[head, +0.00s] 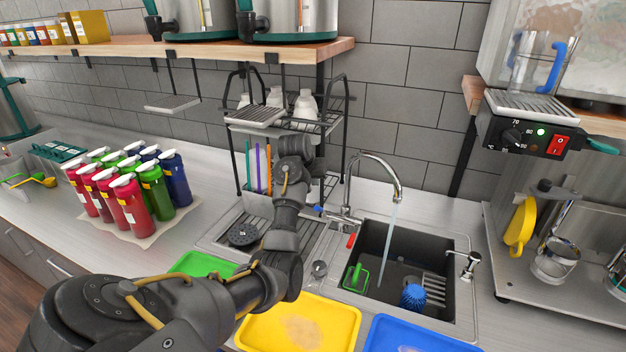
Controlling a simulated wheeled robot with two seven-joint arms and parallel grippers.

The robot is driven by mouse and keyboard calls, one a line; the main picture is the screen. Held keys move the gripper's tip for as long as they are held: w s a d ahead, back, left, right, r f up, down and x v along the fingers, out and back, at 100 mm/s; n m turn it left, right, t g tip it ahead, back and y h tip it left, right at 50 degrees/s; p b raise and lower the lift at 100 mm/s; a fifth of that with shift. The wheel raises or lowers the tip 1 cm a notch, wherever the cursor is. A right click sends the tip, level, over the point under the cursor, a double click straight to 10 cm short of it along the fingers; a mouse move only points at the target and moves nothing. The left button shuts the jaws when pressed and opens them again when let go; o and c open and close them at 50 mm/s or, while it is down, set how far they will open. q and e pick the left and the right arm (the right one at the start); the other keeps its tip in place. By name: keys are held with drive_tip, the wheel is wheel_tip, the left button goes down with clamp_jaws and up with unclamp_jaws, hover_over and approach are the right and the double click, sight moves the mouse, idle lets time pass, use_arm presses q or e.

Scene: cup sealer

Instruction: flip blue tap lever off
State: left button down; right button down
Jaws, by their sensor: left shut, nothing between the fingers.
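The chrome tap (378,158) stands behind the sink, and a stream of water (389,235) falls from its spout into the dark basin. Its blue lever (318,209) sticks out to the left of the tap body. Its red lever (351,240) points toward the front. My left arm reaches up from the lower left and bends down at the wrist, left of the tap. My left gripper (313,193) is shut and empty, close to the blue lever. The arm partly hides its fingers, and I cannot tell whether they touch the lever. My right gripper is out of view.
The sink basin (440,262) holds a blue brush (412,296) and a green-handled tool (355,277). A black wire rack (342,120) stands behind my wrist. Yellow (340,318) and blue (400,338) trays lie in front. Several bottles (130,203) stand at left.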

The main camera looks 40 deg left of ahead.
use_arm(q)
drive_tip(key=f, duration=0.2)
drive_tip(key=w+f, duration=0.1)
drive_tip(key=f, duration=0.4)
drive_tip(key=shift+w+d, duration=0.2)
drive_tip(key=shift+d, duration=0.1)
drive_tip(key=shift+s+d+f, duration=0.1)
drive_tip(key=shift+s+f, duration=0.1)
drive_tip(key=shift+s, duration=0.1)
drive_tip(key=shift+f, duration=0.1)
